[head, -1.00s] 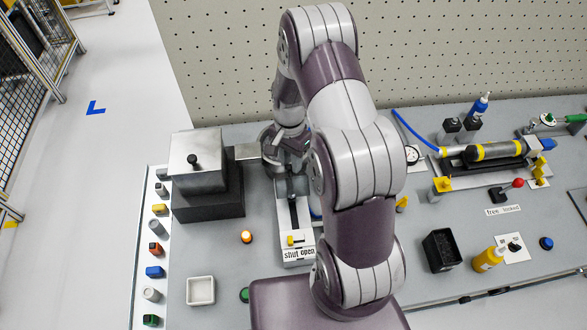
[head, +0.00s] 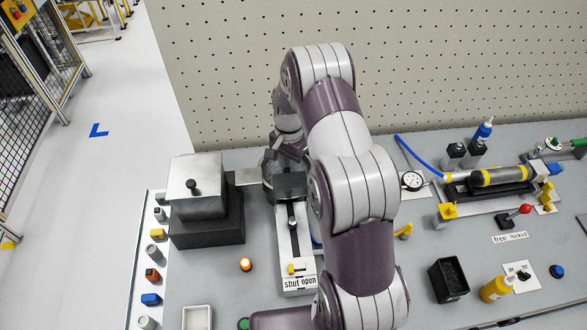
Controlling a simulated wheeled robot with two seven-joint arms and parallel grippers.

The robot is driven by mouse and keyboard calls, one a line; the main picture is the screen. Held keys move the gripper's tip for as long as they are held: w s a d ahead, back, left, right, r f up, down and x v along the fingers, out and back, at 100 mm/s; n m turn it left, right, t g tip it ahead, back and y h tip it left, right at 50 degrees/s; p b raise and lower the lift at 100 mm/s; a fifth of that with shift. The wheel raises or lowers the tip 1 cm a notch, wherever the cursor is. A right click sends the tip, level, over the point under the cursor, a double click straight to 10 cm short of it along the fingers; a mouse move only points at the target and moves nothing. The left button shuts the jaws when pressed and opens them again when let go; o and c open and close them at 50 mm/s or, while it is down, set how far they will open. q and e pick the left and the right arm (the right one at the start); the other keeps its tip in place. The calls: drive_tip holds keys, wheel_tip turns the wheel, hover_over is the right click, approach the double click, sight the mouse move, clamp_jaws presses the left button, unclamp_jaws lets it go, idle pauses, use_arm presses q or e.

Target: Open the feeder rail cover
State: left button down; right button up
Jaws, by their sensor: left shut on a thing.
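The feeder rail (head: 305,255) is a narrow pale strip with a dark slot or rod along it, left of my forearm. A small yellow piece sits at its near end, above a label reading "shut open". My left gripper (head: 285,182) is at the rail's far end, at a dark block. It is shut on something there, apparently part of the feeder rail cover. My own wrist and the dark block hide the fingertips, so the exact grip is not visible. My right gripper is not in view.
A metal-topped box (head: 200,172) on a black base stands left of the rail. A lit orange button (head: 245,265) and a white tray (head: 197,318) are nearer. Right of my arm are a black bin (head: 447,280), a yellow bottle (head: 495,289) and a cylinder fixture (head: 497,177).

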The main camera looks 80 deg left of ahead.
use_arm(q)
drive_tip(key=shift+s+d+f, duration=0.15)
drive_tip(key=shift+s+f, duration=0.05)
drive_tip(key=shift+f, duration=0.15)
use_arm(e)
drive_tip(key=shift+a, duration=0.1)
use_arm(q)
drive_tip(key=c, duration=1.2)
unclamp_jaws()
drive_tip(key=shift+s, duration=0.3)
drive_tip(key=shift+w, duration=0.15)
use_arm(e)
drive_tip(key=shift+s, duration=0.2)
use_arm(q)
drive_tip(key=shift+r, duration=0.1)
drive_tip(key=shift+a, duration=0.2)
drive_tip(key=shift+a+r, duration=0.1)
drive_tip(key=shift+r, duration=0.05)
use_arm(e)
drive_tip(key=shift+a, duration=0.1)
